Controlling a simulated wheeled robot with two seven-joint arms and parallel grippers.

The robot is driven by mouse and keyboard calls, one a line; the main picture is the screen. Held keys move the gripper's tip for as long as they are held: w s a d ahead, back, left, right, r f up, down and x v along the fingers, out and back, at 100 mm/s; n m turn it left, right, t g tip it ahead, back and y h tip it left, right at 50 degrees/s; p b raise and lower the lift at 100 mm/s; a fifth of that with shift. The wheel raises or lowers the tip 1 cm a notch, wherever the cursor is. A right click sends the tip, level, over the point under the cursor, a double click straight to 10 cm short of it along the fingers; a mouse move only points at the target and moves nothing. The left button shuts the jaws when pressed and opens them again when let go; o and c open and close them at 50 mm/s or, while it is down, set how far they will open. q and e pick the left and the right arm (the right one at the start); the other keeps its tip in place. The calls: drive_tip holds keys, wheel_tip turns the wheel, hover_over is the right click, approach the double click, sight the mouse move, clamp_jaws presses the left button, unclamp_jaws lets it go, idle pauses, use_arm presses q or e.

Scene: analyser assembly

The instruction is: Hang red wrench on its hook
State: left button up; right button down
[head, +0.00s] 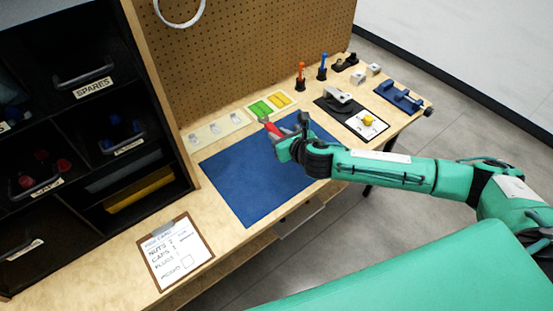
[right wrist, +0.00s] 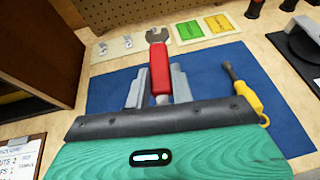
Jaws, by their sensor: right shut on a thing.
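The red wrench (head: 269,127) is held by its red handle in my right gripper (head: 290,140), above the far part of the blue mat. In the right wrist view the red wrench (right wrist: 159,70) stands between the two grey fingers of my right gripper (right wrist: 160,88), its grey open-ended head pointing away from the gripper. The pegboard (head: 255,45) rises behind the bench. I cannot make out a hook for the wrench on it. My left gripper is not in view.
The blue mat (head: 245,190) covers the bench middle; a yellow-handled tool (right wrist: 246,93) lies on it. Behind are a pale strip with metal parts (head: 216,130) and a green-and-yellow tray (head: 270,105). Black shelving (head: 85,120) stands left, a clipboard (head: 175,252) in front. Other fixtures crowd the right end.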

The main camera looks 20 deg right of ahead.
hover_over(280, 167)
wheel_tip(280, 167, down, 10)
drive_tip(key=shift+a+r, duration=0.1)
drive_tip(key=shift+r, duration=0.15)
wheel_tip(280, 167, down, 4)
drive_tip(key=shift+r, duration=0.25)
drive_tip(key=shift+f, duration=0.15)
drive_tip(key=c, duration=1.2)
unclamp_jaws()
